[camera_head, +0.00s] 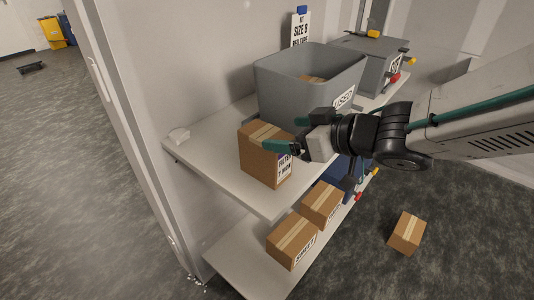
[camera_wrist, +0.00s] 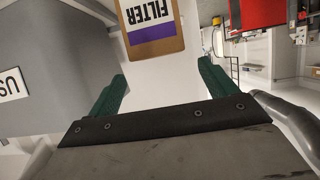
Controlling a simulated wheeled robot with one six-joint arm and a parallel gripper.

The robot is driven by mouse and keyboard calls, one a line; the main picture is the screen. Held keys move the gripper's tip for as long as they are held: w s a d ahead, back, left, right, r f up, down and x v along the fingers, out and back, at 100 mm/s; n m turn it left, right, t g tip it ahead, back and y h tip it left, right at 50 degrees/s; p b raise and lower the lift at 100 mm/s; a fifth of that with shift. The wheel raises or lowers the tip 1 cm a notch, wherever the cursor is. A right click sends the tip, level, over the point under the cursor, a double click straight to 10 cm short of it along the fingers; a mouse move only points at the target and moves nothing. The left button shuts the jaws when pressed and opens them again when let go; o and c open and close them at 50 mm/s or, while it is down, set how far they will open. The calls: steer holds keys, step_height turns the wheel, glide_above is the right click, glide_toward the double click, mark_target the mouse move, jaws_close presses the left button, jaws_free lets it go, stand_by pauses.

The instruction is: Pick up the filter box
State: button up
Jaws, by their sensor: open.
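The filter box (camera_head: 262,152) is a brown cardboard box with tan tape on top and a white label on its side. It stands upright on the top shelf, left of the grey bin. In the wrist view, the filter box (camera_wrist: 150,22) shows its "FILTER" label with a purple band, upside down, beyond and between the fingers. My gripper (camera_head: 288,133) has green fingers and is at the box's right side in the head view; one finger overlaps the box there. My gripper (camera_wrist: 162,85) is open with nothing between the fingers. I cannot tell whether a finger touches the box.
A grey bin (camera_head: 275,90) marked "USED" stands close beside the box. A grey case (camera_head: 372,62) is behind it. Cardboard boxes (camera_head: 291,241) sit on the lower shelf, and another box (camera_head: 407,233) lies on the floor. The top shelf (camera_head: 205,140) is mostly clear at left.

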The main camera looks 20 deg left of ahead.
mark_target(270, 135)
steer(key=x, duration=0.7)
steer(key=shift+a+f, duration=0.1)
steer(key=shift+f, duration=0.4)
steer(key=c, duration=1.5)
steer(key=shift+r, duration=0.1)
